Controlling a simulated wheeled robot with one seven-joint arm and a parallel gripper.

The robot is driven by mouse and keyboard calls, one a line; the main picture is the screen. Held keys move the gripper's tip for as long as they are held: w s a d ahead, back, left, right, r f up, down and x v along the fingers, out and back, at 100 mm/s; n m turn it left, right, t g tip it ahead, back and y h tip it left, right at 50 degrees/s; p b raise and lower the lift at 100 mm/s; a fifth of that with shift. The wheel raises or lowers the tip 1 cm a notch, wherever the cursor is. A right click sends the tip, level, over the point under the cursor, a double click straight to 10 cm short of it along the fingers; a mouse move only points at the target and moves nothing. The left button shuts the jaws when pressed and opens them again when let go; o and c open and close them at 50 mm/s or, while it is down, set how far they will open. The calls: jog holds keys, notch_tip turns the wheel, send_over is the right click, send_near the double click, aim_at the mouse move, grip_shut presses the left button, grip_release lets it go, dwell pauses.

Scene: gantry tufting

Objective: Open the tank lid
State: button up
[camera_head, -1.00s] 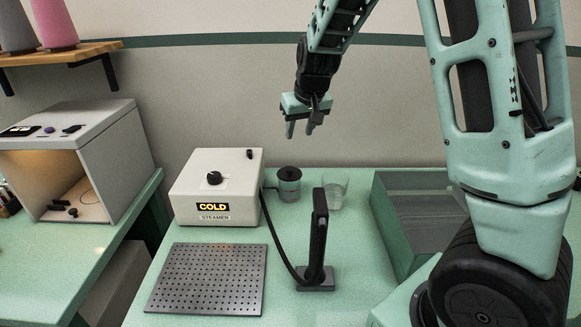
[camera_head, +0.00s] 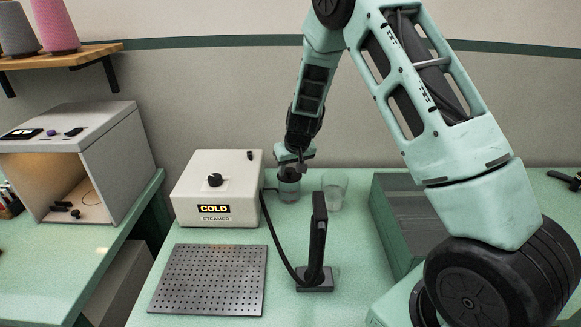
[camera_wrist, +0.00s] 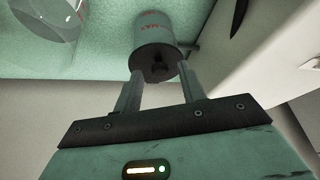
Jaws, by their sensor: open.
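My gripper (camera_head: 294,166) is right above the tank and hides most of the lid in the head view. In the wrist view my gripper (camera_wrist: 159,74) is open, with one finger on each side of the knob; I cannot tell whether they touch it.
The steamer (camera_head: 217,190) reads COLD and stands close left of the tank. A clear glass (camera_head: 334,191) is just right of it. A black steam wand (camera_head: 318,235) stands upright in front, with its hose. A perforated plate (camera_head: 208,280) and a green bin (camera_head: 387,235) flank it.

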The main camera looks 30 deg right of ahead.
grip_shut()
